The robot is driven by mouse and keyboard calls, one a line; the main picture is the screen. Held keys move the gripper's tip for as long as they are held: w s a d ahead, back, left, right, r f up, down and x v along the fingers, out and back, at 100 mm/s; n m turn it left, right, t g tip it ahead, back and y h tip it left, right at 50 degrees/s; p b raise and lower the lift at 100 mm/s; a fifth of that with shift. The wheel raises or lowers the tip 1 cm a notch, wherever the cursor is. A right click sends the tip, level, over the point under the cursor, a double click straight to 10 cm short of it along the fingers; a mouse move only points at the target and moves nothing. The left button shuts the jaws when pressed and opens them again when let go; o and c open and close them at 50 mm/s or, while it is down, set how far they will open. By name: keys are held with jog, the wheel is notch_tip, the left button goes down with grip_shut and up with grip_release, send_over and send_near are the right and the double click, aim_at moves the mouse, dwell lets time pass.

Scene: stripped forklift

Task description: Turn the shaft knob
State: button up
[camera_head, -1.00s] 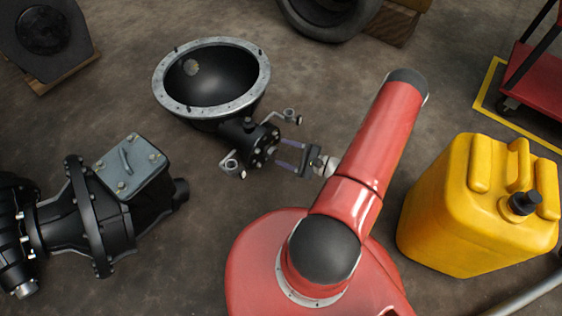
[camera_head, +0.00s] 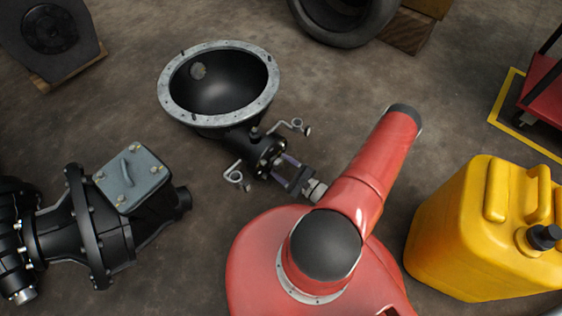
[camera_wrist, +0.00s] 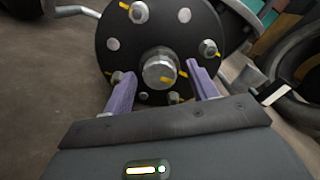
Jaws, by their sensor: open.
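The shaft knob (camera_wrist: 159,70) is a round silver stub at the centre of a black round flange (camera_wrist: 113,62), with several bolts and yellow marks around it. In the head view the flange ends the black housing (camera_head: 240,138) behind a grey-rimmed bell (camera_head: 166,97). My gripper (camera_wrist: 162,84) is open, its purple fingers reaching toward the flange, one on each side below the knob's centre. In the head view my gripper (camera_head: 279,168) is close to the flange. I cannot tell whether the fingers touch anything. The knob is too small to make out there.
Bent metal brackets (camera_head: 236,173) stick out on both sides of the housing. A black gearbox with a grey cover (camera_head: 132,178) lies at left. A yellow canister (camera_head: 470,235) stands at right. A tyre (camera_head: 340,22) and a red cart (camera_head: 548,100) are farther back.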

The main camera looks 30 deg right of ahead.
jog(key=c, duration=1)
jog(key=shift+m, duration=0.3)
